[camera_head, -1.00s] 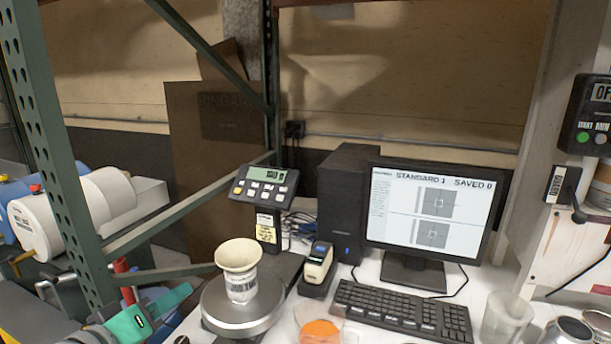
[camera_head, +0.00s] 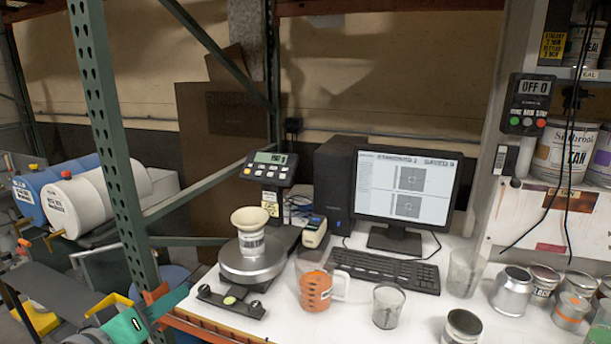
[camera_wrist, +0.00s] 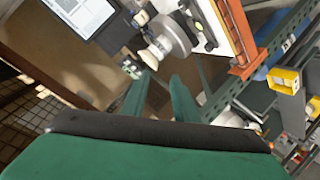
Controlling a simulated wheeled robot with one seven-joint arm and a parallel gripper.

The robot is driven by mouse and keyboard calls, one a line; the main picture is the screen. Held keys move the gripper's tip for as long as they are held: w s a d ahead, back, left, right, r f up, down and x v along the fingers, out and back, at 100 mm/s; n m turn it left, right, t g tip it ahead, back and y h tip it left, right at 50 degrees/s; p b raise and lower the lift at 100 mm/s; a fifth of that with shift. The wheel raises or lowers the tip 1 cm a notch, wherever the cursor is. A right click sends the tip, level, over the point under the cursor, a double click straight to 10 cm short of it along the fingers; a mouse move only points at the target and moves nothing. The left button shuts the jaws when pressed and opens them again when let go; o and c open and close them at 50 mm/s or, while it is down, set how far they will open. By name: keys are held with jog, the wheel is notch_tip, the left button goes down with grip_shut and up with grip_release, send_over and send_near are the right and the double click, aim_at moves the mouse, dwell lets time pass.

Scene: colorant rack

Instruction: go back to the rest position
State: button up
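My gripper (camera_wrist: 162,76) shows in the wrist view with its two green fingers apart and nothing between them. In the head view, green parts of my arm show at the lower left, in front of the rack post; the fingertips are hard to make out there. A cream cup with a funnel-like top (camera_head: 250,228) stands upright on the round scale pan (camera_head: 252,268), clear of my gripper. The cup (camera_wrist: 158,48) and pan also show in the wrist view, beyond the fingers.
A green rack post (camera_head: 112,140) stands close to my arm. The white table holds a monitor (camera_head: 407,190), keyboard (camera_head: 383,268), orange-filled measuring cup (camera_head: 316,290), clear beaker (camera_head: 388,305) and several cans at right. Large bottles (camera_head: 78,200) lie at left.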

jog(key=w+d+f+n+t+y, duration=0.15)
jog(key=d+f, duration=0.25)
jog(key=f, duration=0.4)
jog(key=w+d+f+n+t+h, duration=0.15)
jog(key=d+f, duration=0.25)
jog(key=f, duration=0.4)
jog(key=s+d+f+g+y, duration=0.1)
jog(key=s+d+f+y, duration=0.2)
jog(key=f, duration=0.4)
jog(key=s+d+f+y, duration=0.1)
jog(key=s+d+f, duration=0.3)
jog(key=f, duration=0.2)
jog(key=s+d+f+m, duration=0.1)
jog(key=s+d+f, duration=0.25)
jog(key=s, duration=0.45)
jog(key=s+d+f+m, duration=0.1)
jog(key=s+d+f, duration=0.25)
jog(key=s, duration=0.35)
jog(key=s+d+r+m+h, duration=0.1)
jog(key=s+d+m, duration=0.2)
jog(key=s, duration=1.2)
jog(key=m, duration=0.3)
jog(key=shift+r+m, duration=0.3)
jog(key=shift+r, duration=0.1)
